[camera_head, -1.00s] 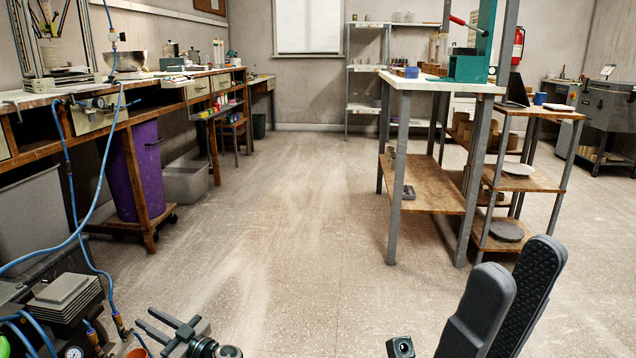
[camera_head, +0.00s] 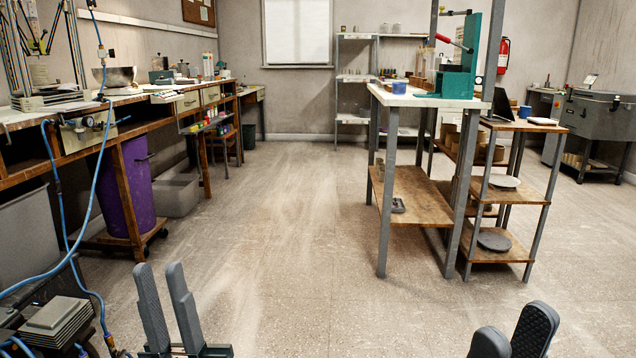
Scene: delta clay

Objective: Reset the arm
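My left gripper (camera_head: 160,276) is at the bottom left of the head view. Its two dark grey fingers point up and stand apart with a clear gap and nothing between them. My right gripper (camera_head: 514,332) is at the bottom right edge. Only its two finger ends show, apart and with nothing seen between them; the rest is cut off by the frame. Both grippers appear over open floor, away from the benches.
A wooden workbench (camera_head: 120,95) and purple bin (camera_head: 130,190) line the left. A white-topped table (camera_head: 395,97) and wooden shelf cart (camera_head: 520,252) stand right of centre. The middle floor (camera_head: 270,230) is clear.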

